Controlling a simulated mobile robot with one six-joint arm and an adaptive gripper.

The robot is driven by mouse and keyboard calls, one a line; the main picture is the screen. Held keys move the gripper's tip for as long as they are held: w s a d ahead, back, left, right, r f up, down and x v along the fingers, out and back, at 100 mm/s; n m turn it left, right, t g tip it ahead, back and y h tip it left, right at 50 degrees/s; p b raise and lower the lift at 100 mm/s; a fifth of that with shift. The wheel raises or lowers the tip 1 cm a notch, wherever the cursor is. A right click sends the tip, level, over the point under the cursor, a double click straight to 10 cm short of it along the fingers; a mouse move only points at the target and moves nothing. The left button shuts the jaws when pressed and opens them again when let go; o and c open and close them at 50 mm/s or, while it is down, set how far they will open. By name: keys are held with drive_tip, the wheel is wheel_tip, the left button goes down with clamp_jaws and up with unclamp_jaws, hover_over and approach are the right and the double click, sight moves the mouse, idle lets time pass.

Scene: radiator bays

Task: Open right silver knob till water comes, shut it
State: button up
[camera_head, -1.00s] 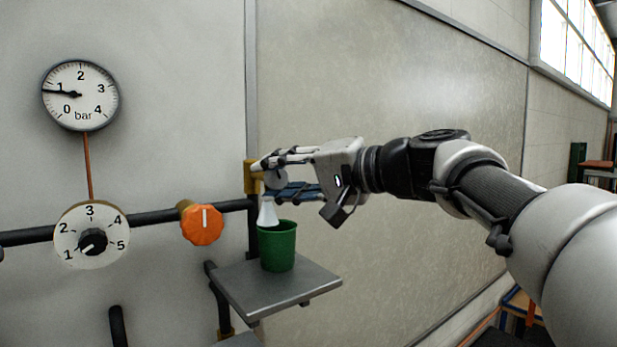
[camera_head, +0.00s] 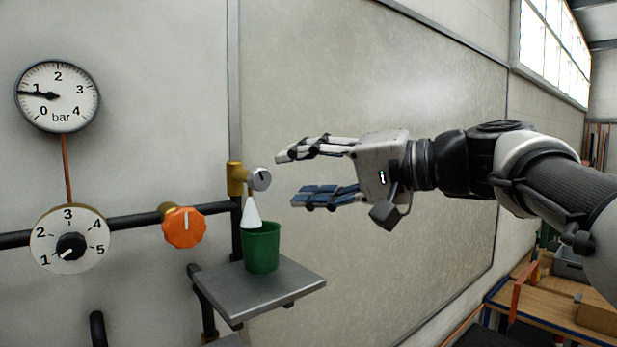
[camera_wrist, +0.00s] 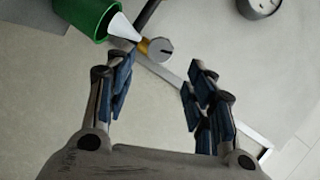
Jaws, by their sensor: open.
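The silver knob (camera_head: 259,179) is round with a dark mark on its face and sits on the right of a brass valve (camera_head: 236,178). A white cone (camera_head: 252,212), widening downward, hangs from the valve toward the green cup (camera_head: 262,248); I cannot tell for certain whether it is water. My gripper (camera_head: 288,178) is open and empty, to the right of the knob and apart from it. In the wrist view the knob (camera_wrist: 160,49) lies beyond the open fingers (camera_wrist: 162,62), nearer the left one, with the cone (camera_wrist: 123,27) and cup (camera_wrist: 90,14) at upper left.
The cup stands on a grey shelf (camera_head: 262,287). An orange knob (camera_head: 184,227) and a numbered dial (camera_head: 70,246) sit on the dark pipe to the left. A pressure gauge (camera_head: 58,96) reads just under 1 bar. The wall panel (camera_head: 370,100) to the right is bare.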

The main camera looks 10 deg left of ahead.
drive_tip(key=v, duration=0.3)
drive_tip(key=shift+d, duration=0.25)
drive_tip(key=s+d+f+m+h+b, duration=0.1)
drive_tip(key=s+d+f+h+b, duration=0.2)
drive_tip(key=f, duration=0.7)
drive_tip(key=s+d+f+h+b, duration=0.15)
drive_tip(key=s+f+b, duration=0.25)
drive_tip(key=f, duration=0.6)
drive_tip(key=s+d+f+m+h+b, duration=0.1)
drive_tip(key=s+f+h+b, duration=0.25)
drive_tip(key=f, duration=0.65)
drive_tip(key=s+d+f+h+b, duration=0.2)
drive_tip(key=s+d+f+b, duration=0.1)
drive_tip(key=f, duration=0.6)
drive_tip(key=s+d+f+n+h+b, duration=0.1)
drive_tip(key=s+d+f+h+b, duration=0.2)
drive_tip(key=s+d+f, duration=0.3)
drive_tip(key=s+d+f+h+b, duration=0.2)
drive_tip(key=s+d+f+b, duration=0.2)
drive_tip(key=f, duration=1)
drive_tip(key=shift+s+d+f+n+g+h, duration=0.2)
drive_tip(key=shift+d+f+n+g+h, duration=0.15)
drive_tip(key=shift+d, duration=0.55)
drive_tip(key=shift+r, duration=0.1)
